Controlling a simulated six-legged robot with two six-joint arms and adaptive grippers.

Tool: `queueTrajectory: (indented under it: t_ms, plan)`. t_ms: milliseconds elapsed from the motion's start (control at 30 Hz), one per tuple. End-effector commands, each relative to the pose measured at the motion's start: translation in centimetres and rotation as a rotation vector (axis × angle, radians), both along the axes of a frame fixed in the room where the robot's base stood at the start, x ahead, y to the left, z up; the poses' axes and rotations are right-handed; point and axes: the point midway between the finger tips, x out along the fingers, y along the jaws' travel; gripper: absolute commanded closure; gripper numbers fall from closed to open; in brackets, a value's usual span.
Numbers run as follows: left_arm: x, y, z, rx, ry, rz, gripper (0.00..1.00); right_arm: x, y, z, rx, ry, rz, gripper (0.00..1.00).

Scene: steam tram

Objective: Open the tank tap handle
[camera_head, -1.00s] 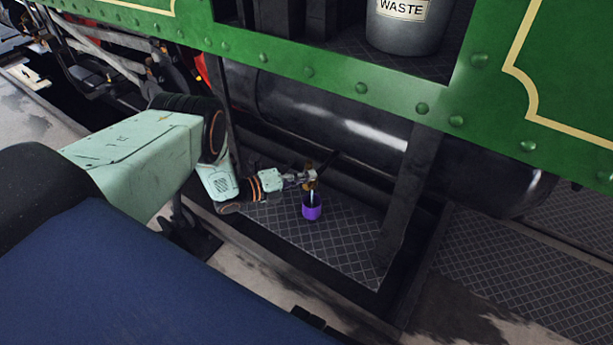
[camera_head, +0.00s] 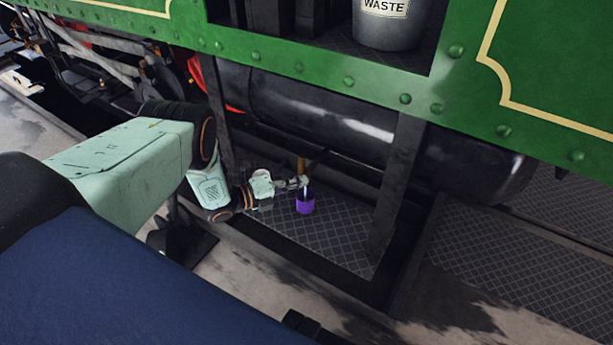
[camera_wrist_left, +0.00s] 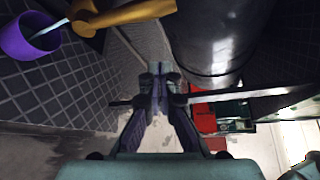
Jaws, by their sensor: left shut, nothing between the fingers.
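The brass-coloured tank tap (camera_head: 301,164) hangs below the dark cylindrical tank (camera_head: 322,112). In the left wrist view the tap's gold handle (camera_wrist_left: 138,12) lies at the top left, pointing right. A purple cup (camera_head: 306,205) stands on the grating below the tap; it also shows in the left wrist view (camera_wrist_left: 28,38). A thin pale streak, which looks like liquid, runs between tap and cup. My left gripper (camera_head: 304,182) is near the tap and above the cup's rim. In the left wrist view its fingers (camera_wrist_left: 160,72) are shut and empty, apart from the handle.
A dark post (camera_head: 398,185) stands right of the cup. The green riveted side panel (camera_head: 325,72) runs above the tank, with a waste bucket (camera_head: 388,28) behind it. The patterned metal step (camera_head: 340,235) has bare room around the cup.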

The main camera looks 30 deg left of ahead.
Motion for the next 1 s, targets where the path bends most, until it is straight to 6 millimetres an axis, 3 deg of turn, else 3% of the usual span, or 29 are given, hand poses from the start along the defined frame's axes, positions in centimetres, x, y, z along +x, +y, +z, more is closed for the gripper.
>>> queueTrajectory:
  t_ms: [200,400,1000]
  plan:
    - [-3.2,2.5,0.3,0.001,0.003,0.002,1.0,0.0,0.0,1.7,0.0,0.0,0.001,0.6]
    - [-4.8,3.6,0.3,0.001,0.001,0.001,1.0,0.0,0.0,2.1,0.0,0.0,0.0,0.6]
    - [-5.3,3.6,0.2,0.001,0.001,-0.001,1.0,0.0,0.0,2.1,0.0,0.001,0.0,0.6]
